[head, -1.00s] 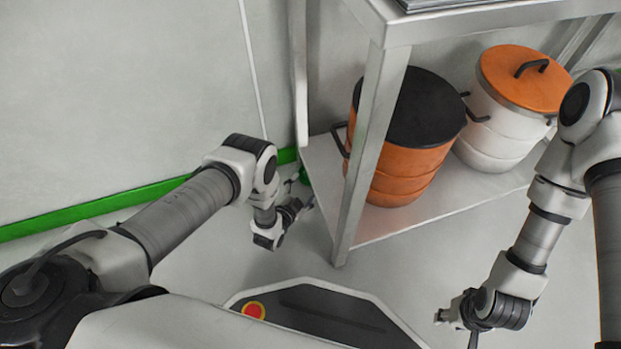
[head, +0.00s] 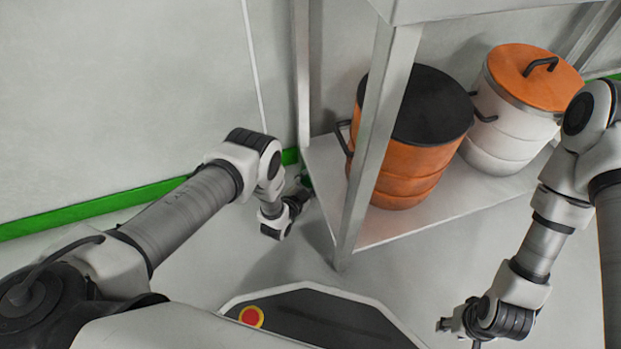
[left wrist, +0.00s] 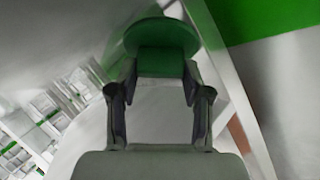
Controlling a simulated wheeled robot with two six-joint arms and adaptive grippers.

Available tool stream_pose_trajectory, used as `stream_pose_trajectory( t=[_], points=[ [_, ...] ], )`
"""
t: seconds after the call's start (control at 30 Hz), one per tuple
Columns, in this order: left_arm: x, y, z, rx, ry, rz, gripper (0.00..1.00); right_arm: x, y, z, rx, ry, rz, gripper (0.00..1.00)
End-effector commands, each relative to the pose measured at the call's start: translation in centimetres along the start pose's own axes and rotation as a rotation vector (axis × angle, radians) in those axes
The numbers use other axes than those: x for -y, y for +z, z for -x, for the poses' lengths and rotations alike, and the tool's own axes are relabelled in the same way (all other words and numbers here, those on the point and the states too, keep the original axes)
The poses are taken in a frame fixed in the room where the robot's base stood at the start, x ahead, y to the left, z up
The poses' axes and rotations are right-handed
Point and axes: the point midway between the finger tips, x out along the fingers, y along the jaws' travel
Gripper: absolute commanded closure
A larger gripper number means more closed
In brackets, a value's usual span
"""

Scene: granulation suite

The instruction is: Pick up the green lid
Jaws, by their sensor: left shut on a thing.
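The green lid (left wrist: 160,42) shows at the top middle of the left wrist view, a rounded disc with a thick green part below it. My left gripper (left wrist: 161,82) is shut on that part, with one finger on each side. In the head view my left gripper (head: 299,197) hangs left of the shelf's front leg, mostly hidden by its own wrist. Only a small piece of green (head: 306,181) shows beside it. My right gripper (head: 443,324) is low at the right and looks empty; its fingers are too small to read.
A metal shelf rack (head: 370,150) stands ahead. Its lower shelf (head: 400,232) holds an orange pot with a black lid (head: 430,105) and a white pot with an orange lid (head: 545,82). A wall (head: 130,90) with a green strip is at left.

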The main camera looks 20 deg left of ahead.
Motion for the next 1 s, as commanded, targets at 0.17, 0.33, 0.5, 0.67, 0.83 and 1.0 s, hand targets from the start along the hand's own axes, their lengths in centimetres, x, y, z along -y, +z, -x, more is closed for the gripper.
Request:
stream_pose_trajectory(
  t=[0.17, 0.33, 0.5, 0.67, 0.83, 1.0],
  points=[
    [0.6, -0.7, 1.2, 0.002, 0.001, 0.0, 0.82, 0.0, 0.1, 1.4, 0.001, 0.0, 0.002, 0.6],
    [1.4, -1.8, 5.0, 0.004, 0.002, 0.0, 0.82, 0.1, 0.1, 4.2, 0.005, -0.001, 0.007, 0.6],
    [1.9, -2.4, 10.6, 0.006, 0.003, 0.0, 0.82, 0.1, 0.2, 7.4, 0.007, -0.001, 0.01, 0.6],
    [2.0, -2.7, 14.3, 0.003, 0.002, 0.001, 0.82, 0.1, 0.2, 8.9, 0.007, -0.001, 0.01, 0.6],
    [1.9, -2.6, 15.8, 0.001, 0.0, 0.0, 0.82, 0.1, 0.2, 9.3, 0.007, -0.001, 0.01, 0.6],
    [1.9, -2.5, 15.8, 0.0, 0.0, 0.0, 0.82, 0.1, 0.2, 9.2, 0.007, -0.001, 0.01, 0.6]
  ],
)
